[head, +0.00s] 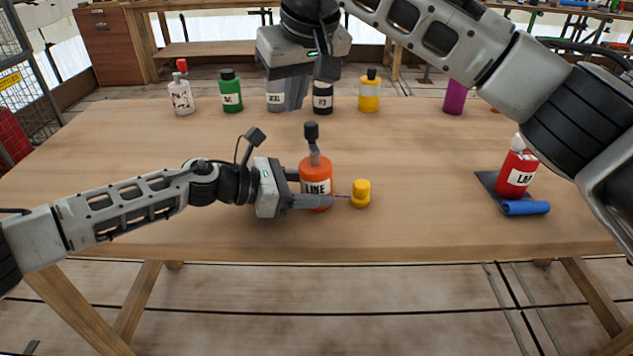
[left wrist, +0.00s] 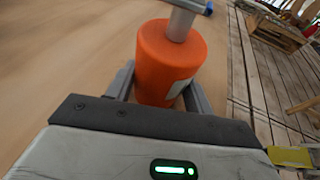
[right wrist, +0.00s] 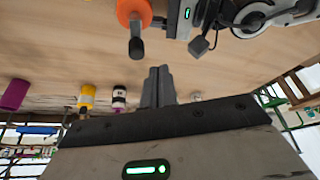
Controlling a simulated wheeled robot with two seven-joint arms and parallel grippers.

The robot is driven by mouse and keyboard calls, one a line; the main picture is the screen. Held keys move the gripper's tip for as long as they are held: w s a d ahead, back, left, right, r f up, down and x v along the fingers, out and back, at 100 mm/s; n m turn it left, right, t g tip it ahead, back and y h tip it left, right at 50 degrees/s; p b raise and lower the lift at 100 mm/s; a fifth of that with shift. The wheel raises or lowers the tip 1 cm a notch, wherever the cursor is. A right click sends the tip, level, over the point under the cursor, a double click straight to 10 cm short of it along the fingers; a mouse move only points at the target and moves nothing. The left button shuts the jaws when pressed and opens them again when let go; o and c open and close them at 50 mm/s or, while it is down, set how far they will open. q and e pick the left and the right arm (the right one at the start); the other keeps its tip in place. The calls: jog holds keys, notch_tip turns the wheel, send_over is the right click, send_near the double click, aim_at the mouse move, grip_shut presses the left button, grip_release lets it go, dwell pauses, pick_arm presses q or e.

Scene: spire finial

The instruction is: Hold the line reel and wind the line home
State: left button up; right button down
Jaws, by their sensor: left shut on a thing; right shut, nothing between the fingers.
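The line reel is an orange cylinder (head: 316,172) labelled "LINE", standing upright on the table with a grey arm and a dark knob (head: 311,131) on top. A thin blue line runs from its right side to a small yellow piece (head: 361,194) on the table. My left gripper (head: 310,197) is shut on the reel; in the left wrist view its fingers sit on both sides of the orange body (left wrist: 170,62). My right gripper (head: 292,100) is shut and empty, above the table's far part. In the right wrist view its closed fingertips (right wrist: 159,72) point toward the reel (right wrist: 133,10).
Along the back stand a white bottle (head: 181,96), a green bottle (head: 231,92), a yellow bottle (head: 369,92) and a purple cylinder (head: 455,97). A red bottle (head: 517,172) and a blue roll (head: 525,208) are at the right. The tabletop (head: 430,160) is clear between.

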aim_at(300, 163)
jog(key=shift+f, duration=1.8)
jog(key=shift+f, duration=0.15)
dwell(0.6)
notch_tip(300, 163, down, 3)
jog(key=shift+r, duration=0.15)
dwell(0.5)
jog(key=shift+w+d, duration=0.1)
jog(key=shift+w, duration=0.1)
jog(key=shift+w+d, duration=0.3)
jog(key=shift+w, duration=0.1)
dwell(0.4)
jog(key=shift+s+a, duration=0.2)
jog(key=shift+s, duration=0.1)
notch_tip(300, 163, up, 7)
dwell(0.8)
